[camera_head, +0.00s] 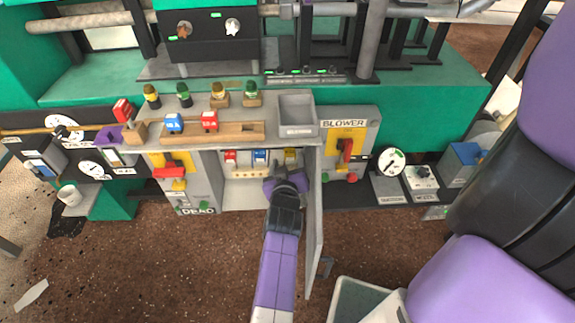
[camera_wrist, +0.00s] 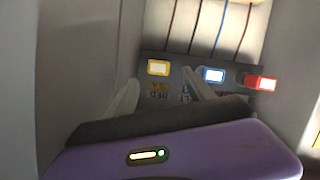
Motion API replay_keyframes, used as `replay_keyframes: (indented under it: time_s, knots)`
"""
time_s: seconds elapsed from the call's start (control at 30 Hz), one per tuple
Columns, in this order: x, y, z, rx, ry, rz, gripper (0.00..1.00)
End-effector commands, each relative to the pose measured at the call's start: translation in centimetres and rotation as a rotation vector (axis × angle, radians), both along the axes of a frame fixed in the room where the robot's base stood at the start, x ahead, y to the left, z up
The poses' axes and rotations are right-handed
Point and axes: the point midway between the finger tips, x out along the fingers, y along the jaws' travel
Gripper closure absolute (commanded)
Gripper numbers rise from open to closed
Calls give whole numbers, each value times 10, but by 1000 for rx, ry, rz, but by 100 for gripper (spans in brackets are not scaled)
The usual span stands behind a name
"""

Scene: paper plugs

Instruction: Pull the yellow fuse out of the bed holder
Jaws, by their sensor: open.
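The yellow fuse (camera_wrist: 158,67) sits in a dark holder strip in the wrist view, below the pale back panel with its wires. It also shows in the head view (camera_head: 291,156) at the right end of the row inside the open cabinet. My gripper (camera_wrist: 161,90) is open and empty. One fingertip is left of the yellow fuse and the other is to its right, near the blue fuse (camera_wrist: 213,75). Both fingertips appear short of the yellow fuse, with no visible contact. In the head view my gripper (camera_head: 286,181) is at the cabinet mouth.
A red fuse (camera_wrist: 262,82) stands beyond the blue one. The cabinet's open door (camera_head: 314,225) stands close to the right of my arm. A wooden rack (camera_head: 240,130) with blue and red plugs lies on the cabinet top, beside a grey bin (camera_head: 297,128).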

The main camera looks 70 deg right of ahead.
Motion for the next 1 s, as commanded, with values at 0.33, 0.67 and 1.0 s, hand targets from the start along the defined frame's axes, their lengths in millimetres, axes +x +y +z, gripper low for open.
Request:
replay_keyframes:
  time_s: [0.33,0.67,1.0]
  knots:
    - [12,-44,-15,0,0,-2,38]
    - [16,-54,-17,2,-1,0,38]
    - [15,-54,-17,1,-1,-1,79]
